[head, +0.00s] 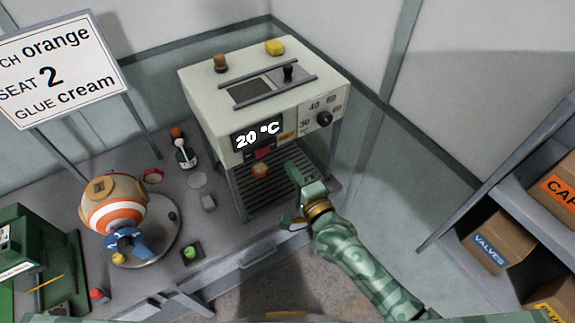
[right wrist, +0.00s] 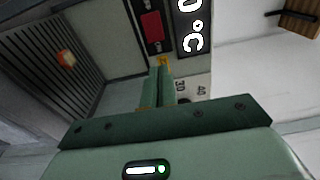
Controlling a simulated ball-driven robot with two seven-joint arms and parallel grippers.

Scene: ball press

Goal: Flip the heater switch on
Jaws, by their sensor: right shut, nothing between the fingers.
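The heater (head: 215,95) is a cream box on legs at the back of the bench. Its dark display (head: 258,134) reads 20 °C. A red switch (head: 263,153) sits just under the display on the front edge; it also shows at the top of the right wrist view (right wrist: 152,27). I cannot tell which way it is tilted. My right gripper (head: 293,172) is in front of the heater, below and right of the switch. In the right wrist view its fingers (right wrist: 158,85) are shut and empty, apart from the switch. My left gripper is out of view.
A dial (head: 324,119) with temperature marks is on the heater's front right. A slatted rack (head: 270,185) lies under the heater, with a small orange piece (head: 261,170) on it. An orange-and-white ball (head: 113,208), a bottle (head: 184,150) and a sign (head: 60,70) are left.

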